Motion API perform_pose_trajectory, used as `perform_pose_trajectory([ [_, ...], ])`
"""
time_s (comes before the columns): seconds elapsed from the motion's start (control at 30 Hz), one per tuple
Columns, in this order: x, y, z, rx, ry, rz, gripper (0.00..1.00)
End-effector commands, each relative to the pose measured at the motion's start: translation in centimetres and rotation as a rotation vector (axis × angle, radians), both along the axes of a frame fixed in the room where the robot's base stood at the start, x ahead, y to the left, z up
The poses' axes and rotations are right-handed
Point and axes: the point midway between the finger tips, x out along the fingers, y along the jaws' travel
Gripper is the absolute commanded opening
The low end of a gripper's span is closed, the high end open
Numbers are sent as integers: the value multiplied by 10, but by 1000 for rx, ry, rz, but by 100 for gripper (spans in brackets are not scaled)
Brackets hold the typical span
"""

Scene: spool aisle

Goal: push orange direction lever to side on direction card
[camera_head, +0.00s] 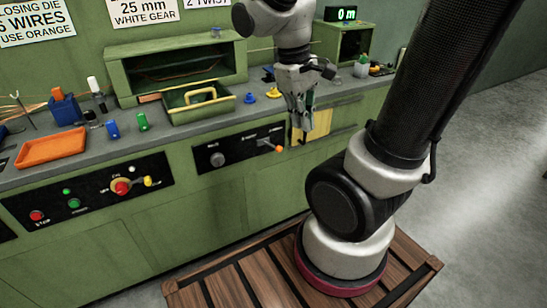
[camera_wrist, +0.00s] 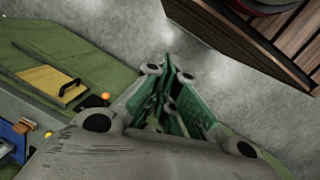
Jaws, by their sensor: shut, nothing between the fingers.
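The orange direction lever (camera_head: 278,149) is on the black direction card (camera_head: 240,147) on the front of the green bench. Its orange knob lies toward the card's right end; its exact setting is hard to tell. The knob also shows in the wrist view (camera_wrist: 105,97), left of my fingers. My gripper (camera_head: 302,138) points down in the head view, just right of the knob. It is shut and empty. In the wrist view its green fingers (camera_wrist: 168,68) reach over the floor, and a gap to the knob shows. The card's lettering is too small to read.
A yellow drawer panel with a black handle (camera_wrist: 69,87) is behind my fingers. A grey knob (camera_head: 217,159) is on the card's left. Another black panel (camera_head: 90,190) has buttons and a red knob. A green tray with yellow handle (camera_head: 200,104) stands on the bench.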

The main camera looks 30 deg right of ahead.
Motion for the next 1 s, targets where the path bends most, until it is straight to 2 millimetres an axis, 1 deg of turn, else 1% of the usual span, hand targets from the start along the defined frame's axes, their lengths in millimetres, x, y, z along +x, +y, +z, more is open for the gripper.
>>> perform_pose_trajectory([
  [0.03,3,-1,-12,-33,66,34,0],
  [0.27,23,-15,-67,-265,388,255,0],
  [0.37,36,-22,-91,-384,519,374,0],
  [0.5,58,-32,-126,-562,687,568,0],
  [0.57,70,-34,-143,-643,749,662,0],
  [0.67,93,-34,-175,-784,835,838,0],
  [0.77,119,-27,-212,-927,884,1037,0],
  [0.8,129,-23,-227,-981,889,1117,0],
  [0.87,144,-13,-250,-1057,878,1237,0],
  [0.9,154,-5,-265,-1103,858,1310,0],
  [1.0,175,16,-290,-1195,772,1449,0],
])
